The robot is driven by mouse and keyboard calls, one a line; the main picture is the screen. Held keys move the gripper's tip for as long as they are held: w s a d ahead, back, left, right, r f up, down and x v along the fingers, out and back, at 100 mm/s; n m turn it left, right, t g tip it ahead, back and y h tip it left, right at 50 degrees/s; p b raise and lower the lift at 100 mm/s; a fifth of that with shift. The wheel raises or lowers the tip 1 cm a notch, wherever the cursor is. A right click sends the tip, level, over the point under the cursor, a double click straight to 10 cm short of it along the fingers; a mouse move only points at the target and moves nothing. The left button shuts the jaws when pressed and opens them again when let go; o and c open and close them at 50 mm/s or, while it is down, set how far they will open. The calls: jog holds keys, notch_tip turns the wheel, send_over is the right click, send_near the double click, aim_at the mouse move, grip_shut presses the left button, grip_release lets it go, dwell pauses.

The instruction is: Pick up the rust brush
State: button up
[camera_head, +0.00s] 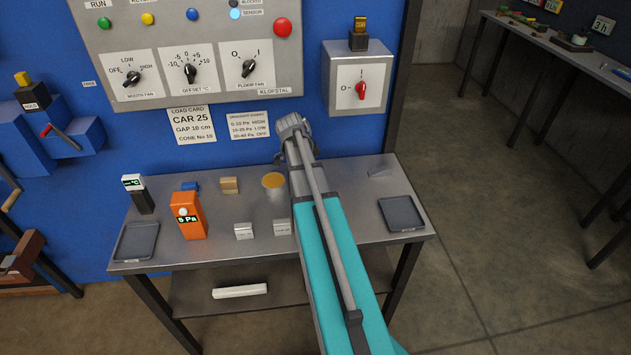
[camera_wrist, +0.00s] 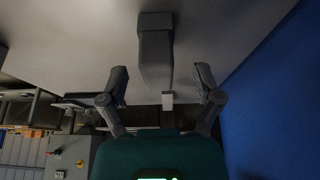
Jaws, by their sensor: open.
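I cannot identify the rust brush with certainty in either view. A dark grey block-like thing (camera_wrist: 155,45) shows between and beyond the fingertips, apart from both. A small pale block (camera_wrist: 167,98) shows lower between them. In the head view my gripper is near the blue wall over the table's back edge, mostly hidden by my arm.
On the table are an orange meter (camera_head: 188,216), a tan-topped cup (camera_head: 273,185), a wooden block (camera_head: 229,185), small metal blocks (camera_head: 244,231), and left (camera_head: 136,242) and right (camera_head: 402,213) dark trays. A control panel (camera_head: 190,50) and switch box (camera_head: 357,78) stand behind.

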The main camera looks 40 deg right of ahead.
jog(key=shift+b+x, duration=0.9)
jog(key=shift+x, duration=0.4)
grip_shut()
jog(key=shift+r, duration=0.2)
notch_tip(320, 180, up, 3)
jog(key=p, duration=0.3)
jog(key=s+a+r+p, duration=0.3)
jog(key=s+r+p, duration=0.6)
jog(key=s, duration=0.4)
jog(key=shift+s+a+r+p, duration=0.25)
jog(key=shift+a+r+p, duration=0.1)
jog(key=shift+p, duration=0.2)
